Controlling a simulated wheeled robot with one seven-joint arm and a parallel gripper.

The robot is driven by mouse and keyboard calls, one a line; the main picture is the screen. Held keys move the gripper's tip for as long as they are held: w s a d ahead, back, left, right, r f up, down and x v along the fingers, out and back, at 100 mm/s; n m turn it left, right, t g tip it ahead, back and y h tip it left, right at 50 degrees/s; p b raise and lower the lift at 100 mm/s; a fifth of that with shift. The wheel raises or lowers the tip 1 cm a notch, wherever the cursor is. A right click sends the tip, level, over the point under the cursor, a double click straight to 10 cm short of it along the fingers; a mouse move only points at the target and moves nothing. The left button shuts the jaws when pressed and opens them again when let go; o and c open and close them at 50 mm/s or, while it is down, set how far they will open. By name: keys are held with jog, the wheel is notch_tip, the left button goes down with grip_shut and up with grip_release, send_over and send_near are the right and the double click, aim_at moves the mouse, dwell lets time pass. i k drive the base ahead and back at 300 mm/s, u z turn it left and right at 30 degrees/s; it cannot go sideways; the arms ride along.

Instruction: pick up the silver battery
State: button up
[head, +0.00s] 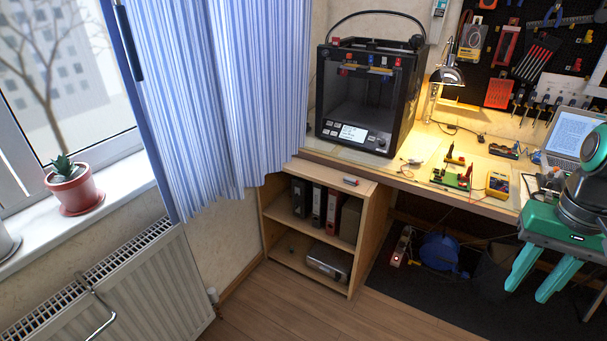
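I cannot pick out a silver battery for certain. A small red and grey object (351,181) lies on top of the low wooden shelf, too small to identify. My gripper (527,293) is at the right edge, with two teal fingers pointing down and apart. Nothing shows between them. It hangs in front of the workbench, to the right of the shelf and well apart from the small object.
The wooden shelf (307,246) holds binders and a grey device (328,262). The workbench (404,174) carries a 3D printer (368,95), a lamp, a green board (451,178), a yellow multimeter (498,184) and a laptop (571,137). The floor (270,305) before the shelf is clear.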

aim_at(346, 178)
jog(key=u, duration=0.15)
jog(key=i, duration=1.55)
jog(key=z, duration=0.15)
jog(key=k, duration=1.1)
jog(key=z, duration=0.45)
jog(key=i, duration=1)
